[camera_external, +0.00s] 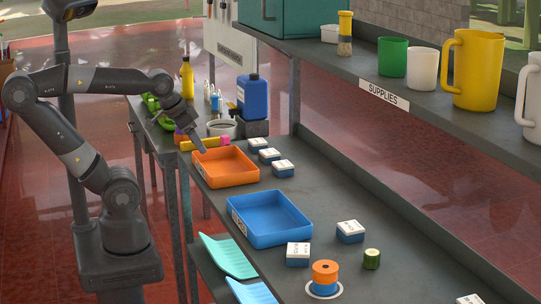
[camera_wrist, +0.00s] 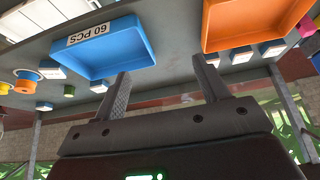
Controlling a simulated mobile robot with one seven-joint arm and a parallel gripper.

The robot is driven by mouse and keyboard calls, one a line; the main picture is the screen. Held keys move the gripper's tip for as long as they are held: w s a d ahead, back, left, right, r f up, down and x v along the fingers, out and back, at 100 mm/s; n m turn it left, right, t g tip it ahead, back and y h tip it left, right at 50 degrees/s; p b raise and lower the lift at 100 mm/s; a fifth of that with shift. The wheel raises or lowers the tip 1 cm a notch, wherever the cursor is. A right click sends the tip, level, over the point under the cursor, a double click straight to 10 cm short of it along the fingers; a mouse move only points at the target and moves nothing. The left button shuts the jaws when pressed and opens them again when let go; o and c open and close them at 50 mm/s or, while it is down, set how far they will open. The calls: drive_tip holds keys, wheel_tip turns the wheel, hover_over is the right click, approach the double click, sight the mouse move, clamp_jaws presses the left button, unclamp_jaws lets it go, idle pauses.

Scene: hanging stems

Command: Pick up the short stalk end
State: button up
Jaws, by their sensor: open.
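The short stalk end appears as a small green cylinder with a pale top (camera_external: 371,258). It stands upright on the grey bench, right of the blue tray and near the orange spool. In the wrist view the green piece (camera_wrist: 69,90) is small, left of my fingers and below the blue tray. My gripper (camera_external: 203,151) is above the rear left part of the orange tray, far from the stalk end. In the wrist view my gripper (camera_wrist: 161,66) has its two fingers apart with nothing between them.
The orange tray (camera_external: 227,181) and blue tray (camera_external: 266,238) lie along the bench. White-and-blue boxes (camera_external: 298,254) stand around them. An orange-and-blue spool (camera_external: 325,276) stands near the stalk end. A supplies shelf (camera_external: 430,112) with mugs overhangs the right side.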

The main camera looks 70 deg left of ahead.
drive_tip(key=w+d+r+m+h, duration=0.1)
drive_tip(key=w+d+r, duration=0.15)
drive_tip(key=w, duration=0.35)
drive_tip(key=w+d+r+m, duration=0.1)
drive_tip(key=w+d, duration=0.3)
drive_tip(key=w, duration=0.1)
drive_tip(key=m+g+h, duration=0.2)
drive_tip(key=m, duration=0.3)
hover_over(371, 252)
drive_tip(key=s+a, duration=0.1)
drive_tip(key=s, duration=0.2)
wheel_tip(371, 252, down, 12)
drive_tip(key=x, duration=0.5)
drive_tip(key=shift+w+a+f, duration=0.2)
drive_tip(key=x, duration=0.3)
drive_tip(key=a+x, duration=0.1)
drive_tip(key=x, duration=0.1)
drive_tip(key=shift+s+d+f, duration=0.1)
drive_tip(key=shift+f, duration=0.1)
drive_tip(key=c, duration=1.1)
